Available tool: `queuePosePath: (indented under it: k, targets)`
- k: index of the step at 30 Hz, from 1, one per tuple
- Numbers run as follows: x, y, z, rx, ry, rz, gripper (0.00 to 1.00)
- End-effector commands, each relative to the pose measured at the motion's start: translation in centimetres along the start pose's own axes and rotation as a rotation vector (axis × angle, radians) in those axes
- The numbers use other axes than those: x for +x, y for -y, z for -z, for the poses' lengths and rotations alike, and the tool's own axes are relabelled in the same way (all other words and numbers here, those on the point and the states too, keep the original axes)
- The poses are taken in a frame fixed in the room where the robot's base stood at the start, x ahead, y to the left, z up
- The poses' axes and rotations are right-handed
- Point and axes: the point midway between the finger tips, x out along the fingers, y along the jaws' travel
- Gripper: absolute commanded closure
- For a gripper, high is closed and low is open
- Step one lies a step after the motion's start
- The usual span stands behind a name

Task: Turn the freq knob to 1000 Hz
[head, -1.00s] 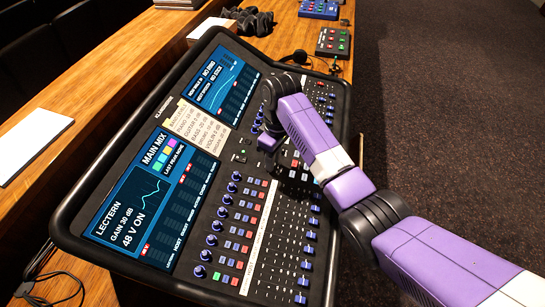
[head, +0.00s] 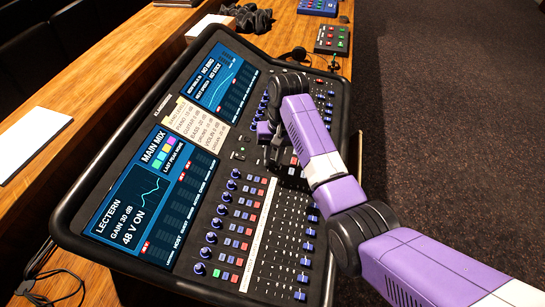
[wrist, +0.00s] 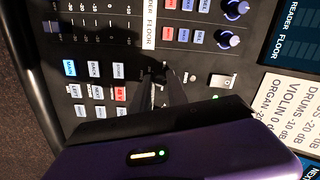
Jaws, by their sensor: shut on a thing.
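The mixing desk (head: 62,215) is a dark tilted console with rows of blue knobs, buttons and faders. My gripper (head: 276,160) is down at its middle section, right of the paper notes. In the wrist view my gripper's dark fingers (wrist: 165,78) are close together at the panel, between coloured buttons and a small silver switch. They are shut on a small control that they mostly hide. I cannot read a freq label or a Hz value, and the pointer of the held control does not show.
Blue knobs (wrist: 229,39) and lit buttons (wrist: 120,94) lie close around the fingers. The upper screen (head: 222,78) shows a curve, and the lower screen (head: 140,195) reads MAIN MIX. Small pedal-like boxes (head: 331,39) stand on the wooden desk behind.

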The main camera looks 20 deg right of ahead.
Motion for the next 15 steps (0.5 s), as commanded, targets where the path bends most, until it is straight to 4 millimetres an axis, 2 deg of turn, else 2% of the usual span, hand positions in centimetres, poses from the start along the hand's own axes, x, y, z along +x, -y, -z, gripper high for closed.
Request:
queuePosePath:
  k: [6,15]
  targets:
    - [-0.13,0.04,0.02,0.169,-0.009,0.011,1.00]
    - [-0.12,-0.06,0.01,0.319,-0.015,0.020,1.00]
